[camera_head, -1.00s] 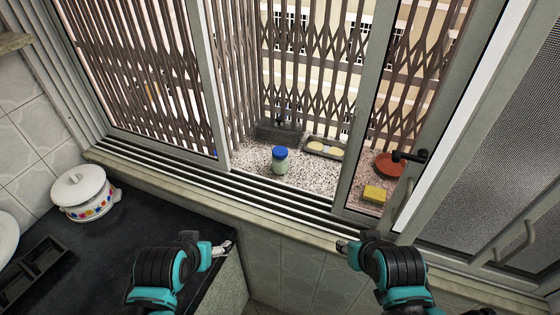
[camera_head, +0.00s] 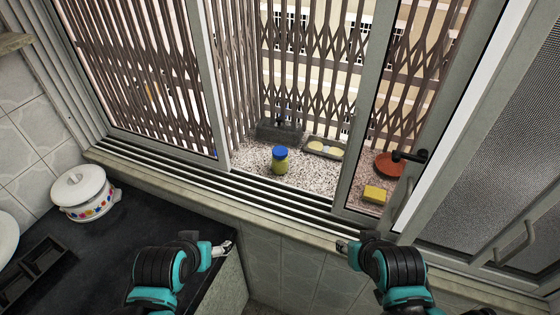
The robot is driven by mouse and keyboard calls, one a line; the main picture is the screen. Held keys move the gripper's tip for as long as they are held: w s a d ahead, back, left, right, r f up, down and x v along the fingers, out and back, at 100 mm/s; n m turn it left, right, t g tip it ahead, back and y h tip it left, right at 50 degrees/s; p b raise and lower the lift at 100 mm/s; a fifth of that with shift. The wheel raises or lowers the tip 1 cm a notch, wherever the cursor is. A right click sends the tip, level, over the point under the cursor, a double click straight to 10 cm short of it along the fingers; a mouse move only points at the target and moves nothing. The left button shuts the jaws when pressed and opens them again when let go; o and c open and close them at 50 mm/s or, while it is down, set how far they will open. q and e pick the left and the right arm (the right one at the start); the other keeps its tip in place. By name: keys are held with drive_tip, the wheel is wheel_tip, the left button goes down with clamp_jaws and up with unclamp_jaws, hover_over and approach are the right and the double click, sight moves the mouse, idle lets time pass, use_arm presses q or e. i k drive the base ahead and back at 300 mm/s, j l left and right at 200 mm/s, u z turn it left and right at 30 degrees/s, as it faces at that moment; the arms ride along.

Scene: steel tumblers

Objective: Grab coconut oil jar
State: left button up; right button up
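A small jar (camera_head: 279,165) with a blue lid and yellow-green contents stands upright on the speckled ledge outside the window, seen through the open gap between the panes. It is the only jar in view. My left gripper (camera_head: 228,247) is near the counter's right edge, on the room side of the sill, apart from the jar. My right gripper (camera_head: 341,245) is at the sill, right of and nearer than the jar, also apart from it. Both grippers are small and partly hidden by their arms, so their finger opening is unclear.
Window tracks and the sill (camera_head: 210,192) lie between my arms and the jar. The window frame post (camera_head: 362,130) stands right of it. A tray (camera_head: 324,148), an orange-red dish (camera_head: 389,164) and a yellow sponge (camera_head: 375,194) share the ledge. A white pot (camera_head: 84,196) stands on the dark counter.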

sight(279, 156)
drive_tip(key=l+z, duration=0.35)
drive_tip(key=z, duration=0.15)
drive_tip(key=i+l+z, duration=0.15)
drive_tip(key=l+z, duration=0.15)
drive_tip(key=z, duration=0.15)
